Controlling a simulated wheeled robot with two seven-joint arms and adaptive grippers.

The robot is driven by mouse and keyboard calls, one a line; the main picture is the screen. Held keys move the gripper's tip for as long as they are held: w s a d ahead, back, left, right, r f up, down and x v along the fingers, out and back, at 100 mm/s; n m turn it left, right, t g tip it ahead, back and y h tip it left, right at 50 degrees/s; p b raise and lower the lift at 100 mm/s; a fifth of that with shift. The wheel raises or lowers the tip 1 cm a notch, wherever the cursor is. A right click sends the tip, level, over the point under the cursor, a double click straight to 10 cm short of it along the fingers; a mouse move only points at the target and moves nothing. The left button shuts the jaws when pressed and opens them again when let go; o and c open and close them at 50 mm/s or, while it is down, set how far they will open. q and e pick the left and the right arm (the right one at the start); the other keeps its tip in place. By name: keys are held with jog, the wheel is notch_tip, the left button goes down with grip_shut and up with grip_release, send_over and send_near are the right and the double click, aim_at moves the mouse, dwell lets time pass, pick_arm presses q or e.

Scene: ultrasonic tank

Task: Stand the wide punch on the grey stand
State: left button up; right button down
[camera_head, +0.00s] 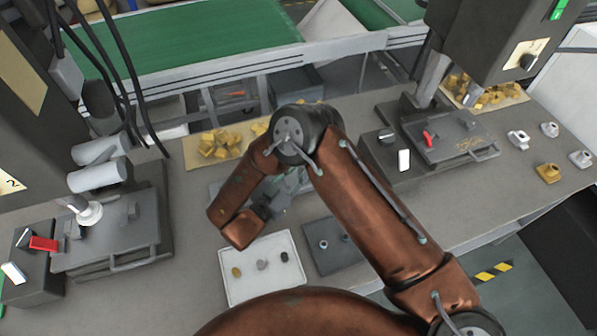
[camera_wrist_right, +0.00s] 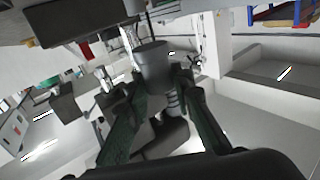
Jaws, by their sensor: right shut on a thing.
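My right gripper (camera_wrist_right: 156,82) is shut on a wide grey cylinder (camera_wrist_right: 153,62), which appears to be the wide punch; it fills the space between the fingertips. In the head view the right gripper (camera_head: 284,187) is partly hidden behind my copper arm, above the table behind the white tray, and the held piece cannot be made out. A dark grey plate (camera_head: 350,262) with small round features, perhaps the grey stand, lies right of the tray and is partly covered by my arm. My left gripper is in neither view.
The white tray (camera_head: 230,293) holds several small pieces. Presses with dark bases stand at left (camera_head: 112,242) and right (camera_head: 455,138). Brass pieces (camera_head: 222,142) lie on a mat behind my arm. Small metal parts (camera_head: 548,172) sit at the far right.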

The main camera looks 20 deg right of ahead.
jog(key=shift+w+a+f+b, duration=0.2)
jog(key=shift+w+f+b, duration=0.1)
jog(key=shift+w+f, duration=0.8)
notch_tip(320, 180, down, 4)
jog(key=shift+r+b, duration=0.25)
jog(key=shift+b, duration=0.15)
jog(key=shift+r, duration=0.1)
